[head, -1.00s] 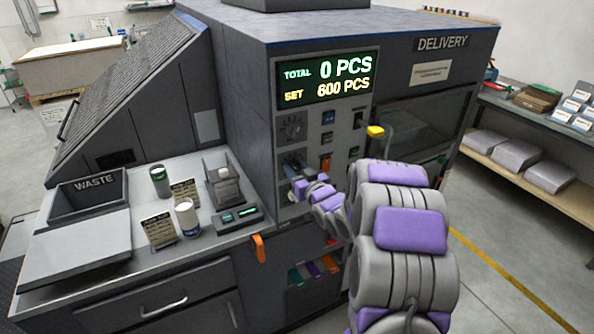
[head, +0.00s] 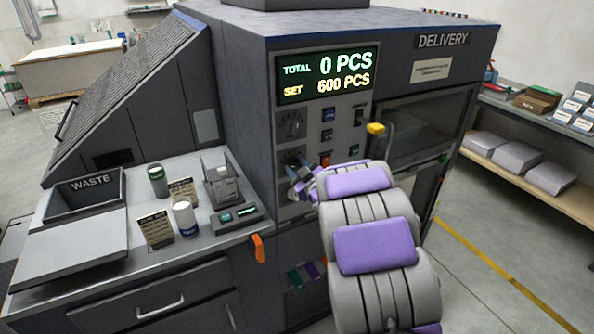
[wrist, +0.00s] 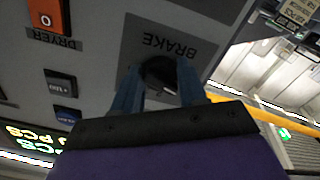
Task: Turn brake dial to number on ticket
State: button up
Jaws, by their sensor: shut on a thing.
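My gripper (wrist: 158,88) is at the panel in the wrist view, its two blue-grey fingers on either side of the dark brake dial (wrist: 158,72), shut on it. The BRAKE label (wrist: 172,46) appears upside down beside the dial. In the head view my gripper (head: 292,172) reaches the lower dial of the panel, and my grey and purple arm covers part of it. The dial's pointer and numbers cannot be read. Small printed cards, which may include the ticket, stand on the side counter: one at the front (head: 156,229) and one behind (head: 183,191). Their numbers are unreadable.
Another dial (head: 292,125) sits above, under a display (head: 326,77) reading TOTAL 0 PCS, SET 600 PCS. An orange DRYER switch (wrist: 48,15) is near the gripper. The counter holds a WASTE bin (head: 92,183) and jars (head: 185,218). Open floor lies right.

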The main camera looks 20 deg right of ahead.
jog(key=shift+r, duration=0.1)
dwell(0.4)
jog(key=o, duration=1.1)
jog(key=shift+c, duration=0.2)
